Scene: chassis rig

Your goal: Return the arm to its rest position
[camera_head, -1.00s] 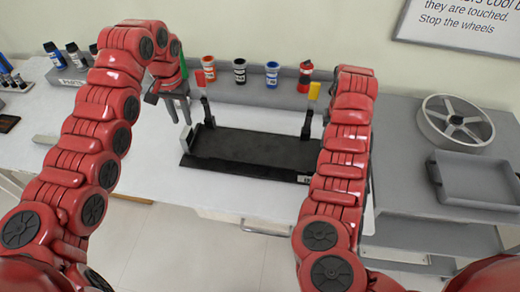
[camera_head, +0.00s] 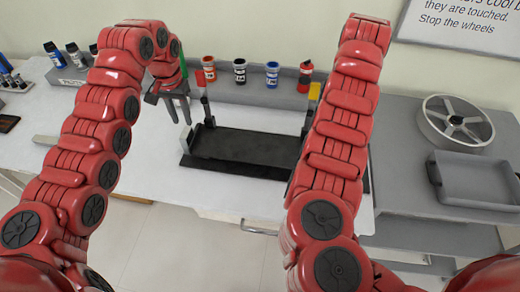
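My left arm rises from the lower left and bends over the bench. Its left gripper (camera_head: 176,108) hangs down with dark fingers apart, with nothing seen between them, above and left of the black chassis rig (camera_head: 240,148). My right arm (camera_head: 343,125) rises from the lower right and crosses in front of the rig's right end. Its gripper is hidden behind the arm or out of view. The rig lies flat on the white bench, with a red flag on its left post and a yellow flag (camera_head: 314,91) on its right post.
Several small cans, one of them blue (camera_head: 272,74), stand along the back ledge. Bottles stand in a grey rack (camera_head: 70,76) at the back left. A spoked wheel (camera_head: 455,122) and a grey tray (camera_head: 480,182) sit on the right-hand table. The bench front (camera_head: 215,190) is clear.

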